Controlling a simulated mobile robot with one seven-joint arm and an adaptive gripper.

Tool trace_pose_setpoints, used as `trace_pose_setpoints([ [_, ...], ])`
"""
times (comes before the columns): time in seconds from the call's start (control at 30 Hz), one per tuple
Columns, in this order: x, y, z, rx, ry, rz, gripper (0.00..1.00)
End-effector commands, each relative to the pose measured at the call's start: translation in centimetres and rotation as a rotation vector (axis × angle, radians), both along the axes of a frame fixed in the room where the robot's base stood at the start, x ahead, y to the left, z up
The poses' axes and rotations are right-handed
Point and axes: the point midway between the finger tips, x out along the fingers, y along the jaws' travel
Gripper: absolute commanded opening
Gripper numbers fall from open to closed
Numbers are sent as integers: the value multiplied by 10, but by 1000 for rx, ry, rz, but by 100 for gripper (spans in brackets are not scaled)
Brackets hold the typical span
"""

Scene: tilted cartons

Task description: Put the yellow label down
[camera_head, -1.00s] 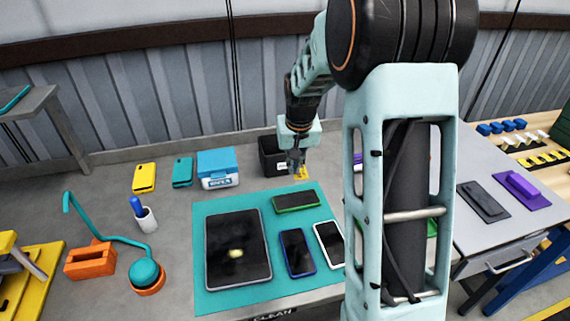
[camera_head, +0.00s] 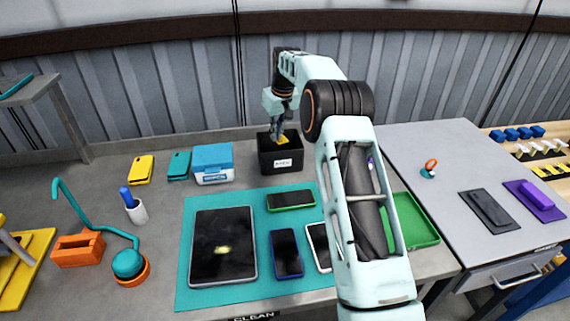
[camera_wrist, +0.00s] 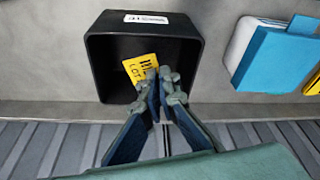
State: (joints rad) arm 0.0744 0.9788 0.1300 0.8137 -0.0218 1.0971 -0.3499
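The yellow label (camera_wrist: 139,68), with dark print, is at the tips of my gripper (camera_wrist: 159,76), whose fingers are nearly together and pinch its edge. In the wrist view it lies within the opening of the black bin (camera_wrist: 189,58). In the head view the label (camera_head: 283,140) shows at the mouth of the black bin (camera_head: 268,160), under my gripper (camera_head: 281,136). I cannot tell whether it touches the bin's floor. The fingers hide part of the label.
A blue and white box (camera_head: 213,165) stands left of the bin. Teal (camera_head: 179,166) and yellow (camera_head: 141,170) cases lie further left. In front, a teal mat (camera_head: 185,250) holds a tablet (camera_head: 222,245) and phones. A green tray (camera_head: 425,218) is at right.

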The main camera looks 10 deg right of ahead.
Motion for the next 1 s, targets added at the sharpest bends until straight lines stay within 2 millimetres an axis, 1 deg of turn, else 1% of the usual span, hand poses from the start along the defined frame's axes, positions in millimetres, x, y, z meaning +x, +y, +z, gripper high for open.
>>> trace_pose_setpoints([
  [0.1, 9, 4, -5, 0, -1, 30, 0],
  [0.27, 13, 6, -9, 0, -1, 50, 0],
  [0.5, 13, 6, -45, 0, 2, 54, 0],
  [0.67, 13, 6, -61, -1, 1, 53, 0],
  [0.9, 13, 6, -98, -1, 1, 53, 0],
  [1.0, 13, 6, -106, 0, 0, 54, 0],
])
